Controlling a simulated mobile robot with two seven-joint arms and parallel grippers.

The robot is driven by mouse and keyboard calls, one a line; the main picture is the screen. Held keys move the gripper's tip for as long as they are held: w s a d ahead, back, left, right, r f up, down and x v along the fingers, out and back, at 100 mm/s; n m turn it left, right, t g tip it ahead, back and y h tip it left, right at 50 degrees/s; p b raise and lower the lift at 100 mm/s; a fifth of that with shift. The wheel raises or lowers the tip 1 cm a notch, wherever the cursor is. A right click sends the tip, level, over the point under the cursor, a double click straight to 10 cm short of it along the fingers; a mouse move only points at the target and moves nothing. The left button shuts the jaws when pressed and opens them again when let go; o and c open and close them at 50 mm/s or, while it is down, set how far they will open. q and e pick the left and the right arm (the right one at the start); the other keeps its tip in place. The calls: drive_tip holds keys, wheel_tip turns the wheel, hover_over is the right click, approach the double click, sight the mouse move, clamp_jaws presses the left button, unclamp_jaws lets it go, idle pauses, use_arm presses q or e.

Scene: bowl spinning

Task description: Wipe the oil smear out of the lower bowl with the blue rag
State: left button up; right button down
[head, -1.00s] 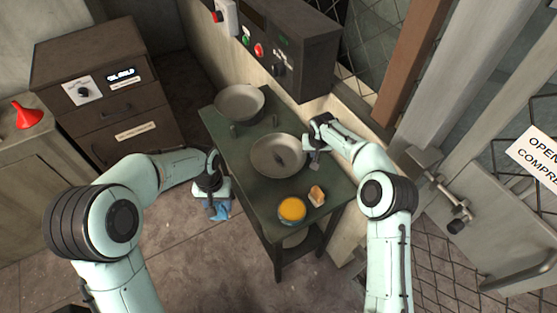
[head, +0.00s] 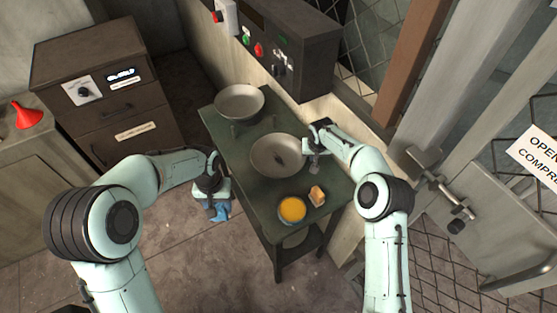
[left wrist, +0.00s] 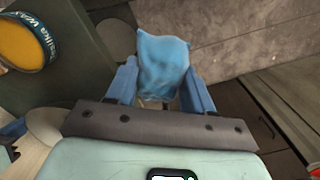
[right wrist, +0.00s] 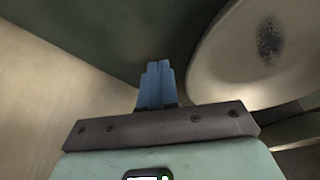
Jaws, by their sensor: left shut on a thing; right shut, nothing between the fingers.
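The lower bowl (head: 262,165) is the nearer of two pale bowls on the green table. A dark smear (head: 278,158) lies inside it, and it also shows in the right wrist view (right wrist: 269,40). The blue rag (left wrist: 162,62) is between the fingers of my left gripper (head: 218,210), which is shut on it. That gripper hangs off the table's left side, away from the bowl. My right gripper (right wrist: 154,85) is shut and empty, just right of the lower bowl's rim, apart from it in the right wrist view.
The other bowl (head: 240,101) stands further back on the green table (head: 240,178). A control box (head: 287,50) is on the wall behind. Open floor lies left of the table.

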use_arm(q)
drive_tip(key=shift+f, duration=0.1)
use_arm(e)
drive_tip(key=shift+f, duration=0.65)
drive_tip(key=shift+r, duration=0.1)
